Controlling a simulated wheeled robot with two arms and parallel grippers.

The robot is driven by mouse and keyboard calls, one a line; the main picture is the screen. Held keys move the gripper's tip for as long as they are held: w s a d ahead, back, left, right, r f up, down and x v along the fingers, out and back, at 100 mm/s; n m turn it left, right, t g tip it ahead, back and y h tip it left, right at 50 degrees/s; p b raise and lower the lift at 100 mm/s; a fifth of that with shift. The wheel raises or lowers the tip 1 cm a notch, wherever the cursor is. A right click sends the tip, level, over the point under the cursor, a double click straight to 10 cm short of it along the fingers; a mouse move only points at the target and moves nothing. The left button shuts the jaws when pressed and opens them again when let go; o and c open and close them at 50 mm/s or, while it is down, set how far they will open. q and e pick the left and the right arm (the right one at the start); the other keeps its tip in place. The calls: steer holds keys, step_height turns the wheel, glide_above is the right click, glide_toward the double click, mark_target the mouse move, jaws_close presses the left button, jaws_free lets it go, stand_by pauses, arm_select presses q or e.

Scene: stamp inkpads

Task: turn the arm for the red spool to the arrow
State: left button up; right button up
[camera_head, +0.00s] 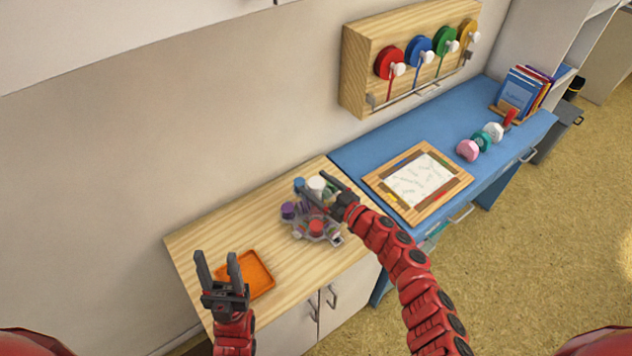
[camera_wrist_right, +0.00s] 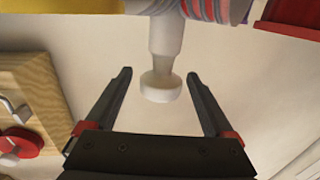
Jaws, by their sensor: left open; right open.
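The red spool (camera_head: 386,60) hangs at the left end of the wooden wall rack, with a white knob (camera_head: 398,69) in front and a red strand below. A clear holder (camera_head: 297,233) on the wooden table carries several coloured round pieces, including a red one (camera_head: 316,227), a purple one (camera_head: 288,210) and a white one (camera_head: 316,184). I cannot make out an arrow. My right gripper (camera_head: 313,183) is open at the holder's far side. In the right wrist view, a white knobbed piece (camera_wrist_right: 161,86) stands between its open fingers. My left gripper (camera_head: 216,259) is open and empty near the orange tray.
The orange tray (camera_head: 262,272) lies at the table's left. On the blue desk (camera_head: 370,146) are a framed sheet (camera_head: 418,180), several stamp-like pieces (camera_head: 468,150) and books (camera_head: 520,90). Blue, green and yellow spools share the wall rack (camera_head: 355,70). Bare wood lies between tray and holder.

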steer(key=shift+w+a, duration=0.15)
steer(key=shift+a, duration=0.05)
jaws_close()
stand_by(0.4)
